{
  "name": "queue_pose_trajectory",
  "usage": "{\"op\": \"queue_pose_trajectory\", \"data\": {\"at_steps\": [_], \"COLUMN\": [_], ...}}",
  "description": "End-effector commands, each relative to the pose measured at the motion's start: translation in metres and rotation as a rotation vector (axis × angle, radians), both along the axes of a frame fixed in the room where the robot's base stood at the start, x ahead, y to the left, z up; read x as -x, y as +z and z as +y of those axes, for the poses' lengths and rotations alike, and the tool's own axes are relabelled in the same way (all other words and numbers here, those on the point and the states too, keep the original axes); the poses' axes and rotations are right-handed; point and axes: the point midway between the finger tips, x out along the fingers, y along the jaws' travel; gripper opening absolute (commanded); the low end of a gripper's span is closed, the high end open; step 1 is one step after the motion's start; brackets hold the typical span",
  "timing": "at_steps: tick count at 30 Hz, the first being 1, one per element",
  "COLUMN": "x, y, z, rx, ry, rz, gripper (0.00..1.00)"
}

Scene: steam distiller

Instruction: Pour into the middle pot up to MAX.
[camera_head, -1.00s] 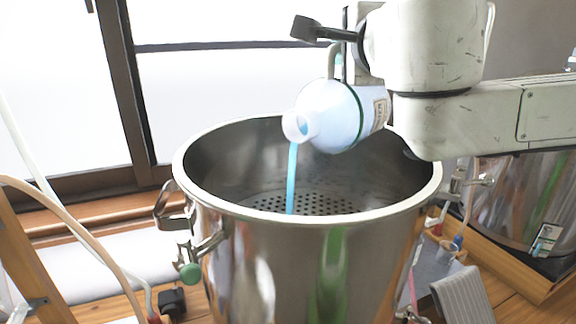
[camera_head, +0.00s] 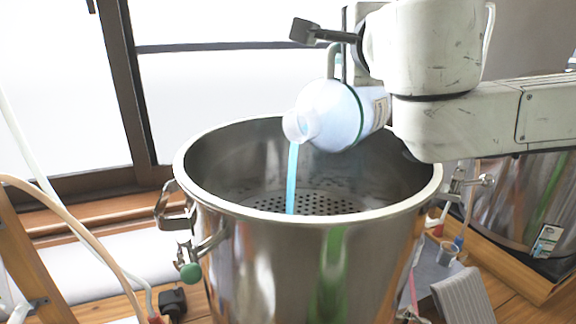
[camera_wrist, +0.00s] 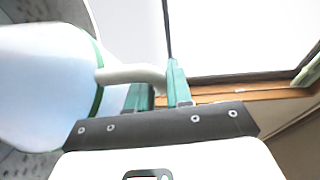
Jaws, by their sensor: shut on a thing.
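The big steel pot (camera_head: 290,270) stands open in the middle of the head view, with a perforated plate (camera_head: 310,204) inside it. A pale translucent jug (camera_head: 345,118) is tilted over the pot, its mouth low and to the left. A blue stream (camera_head: 292,178) runs from its mouth down into the pot. In the wrist view, my gripper (camera_wrist: 160,85) is shut on the handle of the jug (camera_wrist: 40,90), with green fingers either side of it. The MAX mark and the liquid level do not show.
Another steel pot (camera_head: 525,200) stands at the right on a wooden surface. A grey striped cloth (camera_head: 463,297) and a small cup (camera_head: 447,254) lie at the lower right. Hoses (camera_head: 75,230) run along the left. A window (camera_head: 220,70) is behind.

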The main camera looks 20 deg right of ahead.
Motion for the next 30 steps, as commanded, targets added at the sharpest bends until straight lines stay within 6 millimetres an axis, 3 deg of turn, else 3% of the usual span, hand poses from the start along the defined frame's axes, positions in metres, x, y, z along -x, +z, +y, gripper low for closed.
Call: {"op": "queue_pose_trajectory", "data": {"at_steps": [30], "x": [-0.0011], "y": [0.0052], "z": [0.0044], "rx": [0.039], "ry": [0.002], "rz": [-0.025], "gripper": [0.0]}}
